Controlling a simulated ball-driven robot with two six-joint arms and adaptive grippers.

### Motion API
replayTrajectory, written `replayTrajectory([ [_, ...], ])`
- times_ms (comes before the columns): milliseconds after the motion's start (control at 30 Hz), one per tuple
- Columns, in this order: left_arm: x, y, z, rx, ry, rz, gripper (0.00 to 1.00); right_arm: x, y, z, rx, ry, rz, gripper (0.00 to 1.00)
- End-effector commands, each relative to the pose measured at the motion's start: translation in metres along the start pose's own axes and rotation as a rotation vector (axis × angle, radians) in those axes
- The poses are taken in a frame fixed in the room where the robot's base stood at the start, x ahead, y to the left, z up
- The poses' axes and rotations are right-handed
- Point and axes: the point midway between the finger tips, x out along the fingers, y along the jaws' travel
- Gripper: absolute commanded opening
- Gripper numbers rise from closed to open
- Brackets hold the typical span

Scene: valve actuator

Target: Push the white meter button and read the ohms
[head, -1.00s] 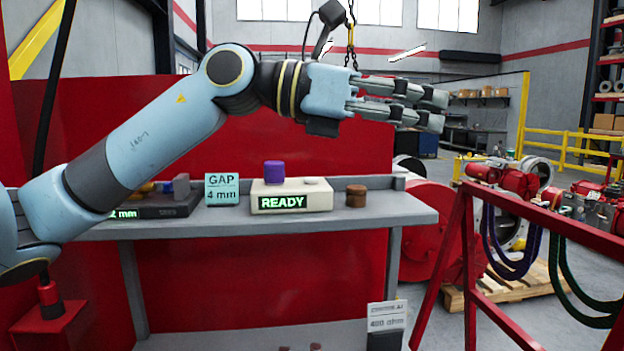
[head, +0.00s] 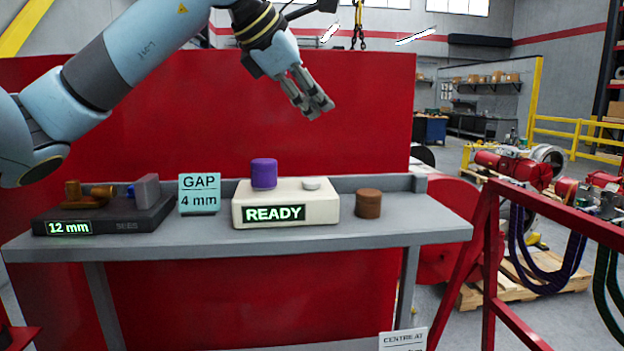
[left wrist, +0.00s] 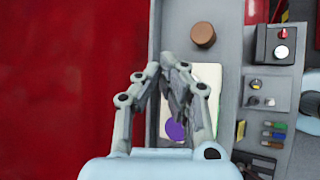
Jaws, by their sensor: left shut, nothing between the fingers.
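The cream meter (head: 285,203) stands on the grey bench, its green display (head: 274,214) reading READY. Its small white button (head: 312,184) is on the right of its top, and a purple cylinder (head: 264,173) is on the left. My left gripper (head: 318,112) is shut and empty, pointing down above the button, well clear of it. In the left wrist view the gripper (left wrist: 172,62) is over the meter (left wrist: 207,78), whose purple cylinder (left wrist: 175,130) partly shows; the fingers hide the button there. My right gripper is not in view.
A brown cylinder (head: 368,203) stands right of the meter. On the left are a teal GAP 4 mm sign (head: 199,194) and a dark gauge block (head: 104,214) reading 12 mm. A red frame (head: 488,255) stands at right. The air above the bench is clear.

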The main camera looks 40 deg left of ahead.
Motion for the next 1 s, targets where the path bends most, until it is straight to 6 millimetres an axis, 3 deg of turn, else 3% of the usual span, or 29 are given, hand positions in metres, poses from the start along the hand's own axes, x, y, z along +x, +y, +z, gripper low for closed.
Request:
replayTrajectory([
  [167, 0.005, -0.003, -0.003, 0.000, 0.001, -0.001, 0.00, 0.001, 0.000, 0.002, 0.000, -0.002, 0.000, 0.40],
  [367, 0.022, -0.016, -0.017, 0.000, 0.004, -0.004, 0.00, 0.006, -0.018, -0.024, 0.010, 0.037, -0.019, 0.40],
  [433, 0.031, -0.023, -0.022, -0.001, 0.000, -0.002, 0.00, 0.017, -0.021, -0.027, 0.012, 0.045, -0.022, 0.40],
  [700, 0.055, -0.040, -0.040, -0.001, -0.001, -0.001, 0.00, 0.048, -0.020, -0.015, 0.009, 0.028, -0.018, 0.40],
  [1000, 0.062, -0.045, -0.045, -0.001, -0.001, -0.001, 0.00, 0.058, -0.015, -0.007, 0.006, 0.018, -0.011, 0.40],
])
